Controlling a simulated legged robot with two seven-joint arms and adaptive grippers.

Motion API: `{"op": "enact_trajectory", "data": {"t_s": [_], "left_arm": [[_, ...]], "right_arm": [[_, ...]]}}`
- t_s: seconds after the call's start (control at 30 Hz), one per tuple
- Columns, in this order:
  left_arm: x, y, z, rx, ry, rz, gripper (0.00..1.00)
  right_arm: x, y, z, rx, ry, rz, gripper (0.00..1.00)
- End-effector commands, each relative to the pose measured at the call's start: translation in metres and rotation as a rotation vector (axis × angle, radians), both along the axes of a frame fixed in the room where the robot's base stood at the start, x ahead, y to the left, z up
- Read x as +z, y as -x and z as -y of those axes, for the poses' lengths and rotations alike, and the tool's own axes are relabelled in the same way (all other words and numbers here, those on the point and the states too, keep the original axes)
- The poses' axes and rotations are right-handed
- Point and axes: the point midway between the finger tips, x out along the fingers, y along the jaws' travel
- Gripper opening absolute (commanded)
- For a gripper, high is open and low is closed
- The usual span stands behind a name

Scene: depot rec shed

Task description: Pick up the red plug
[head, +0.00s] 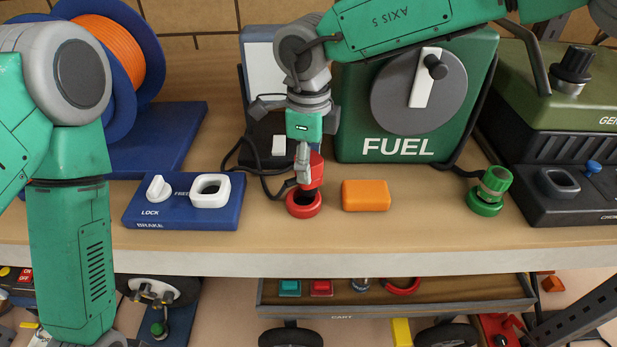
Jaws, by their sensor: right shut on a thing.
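The red plug (316,172) is in the grasp of my right gripper (303,170), which points down at the middle of the bench. The gripper is shut on the plug and hides part of its left side. Just below is a round red socket (304,209) with a dark opening. The plug's lower end overlaps the back of the socket in the picture, and I cannot tell whether they touch. My left arm comes down at the left, and its gripper is out of the picture.
An orange block (366,195) lies right of the socket, and a blue brake panel (182,214) left of it. The green FUEL box (415,110) stands behind, with a green connector (488,190) at right. A cart (400,292) stands below the bench (400,240).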

Motion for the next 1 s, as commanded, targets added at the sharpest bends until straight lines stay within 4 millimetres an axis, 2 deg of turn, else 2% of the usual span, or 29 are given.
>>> {"op": "enact_trajectory", "data": {"t_s": [0.13, 0.23, 0.5, 0.7, 1.0], "left_arm": [[0.000, 0.000, 0.000, 0.000, 0.000, 0.000, 0.46], [0.000, 0.000, 0.000, 0.000, 0.000, 0.000, 0.46], [0.000, 0.000, 0.000, 0.000, 0.000, 0.000, 0.46], [0.000, 0.000, 0.000, 0.000, 0.000, 0.000, 0.46], [0.000, 0.000, 0.000, 0.000, 0.000, 0.000, 0.46]], "right_arm": [[0.002, 0.000, -0.001, 0.000, -0.003, 0.001, 0.06], [0.012, -0.001, 0.000, -0.001, -0.004, 0.001, 0.06], [0.067, 0.000, -0.001, -0.001, -0.004, 0.003, 0.06], [0.093, 0.000, -0.001, -0.001, -0.003, 0.000, 0.06], [0.100, 0.000, -0.001, 0.000, -0.001, -0.001, 0.06]]}}
